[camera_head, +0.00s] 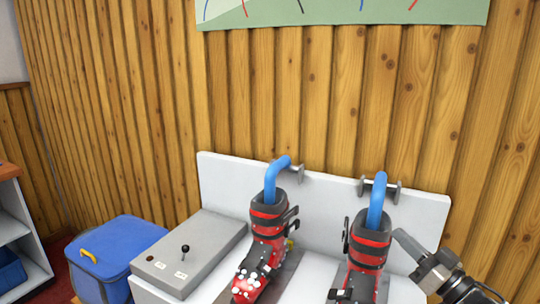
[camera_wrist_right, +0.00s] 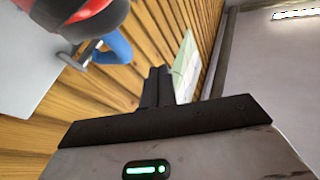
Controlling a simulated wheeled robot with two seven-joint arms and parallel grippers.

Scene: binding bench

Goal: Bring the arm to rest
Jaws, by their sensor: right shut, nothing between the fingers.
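My right gripper (camera_head: 401,237) comes in from the lower right in the head view, just right of the right-hand ski boot (camera_head: 369,250). Its fingers are together and empty; they also show closed in the right wrist view (camera_wrist_right: 156,88). I cannot tell whether it touches the boot. My left gripper is not in view. The boots are red and black. The left-hand boot (camera_head: 267,225) has white dots near its toe. Each boot has a blue tube running from its top to a bracket on the white back panel (camera_head: 330,190).
A grey box with a small black lever (camera_head: 205,245) stands left of the boots. A blue lidded bin (camera_head: 115,250) with a yellow handle is further left, near a shelf (camera_head: 15,235). A wood-plank wall (camera_head: 120,130) stands behind.

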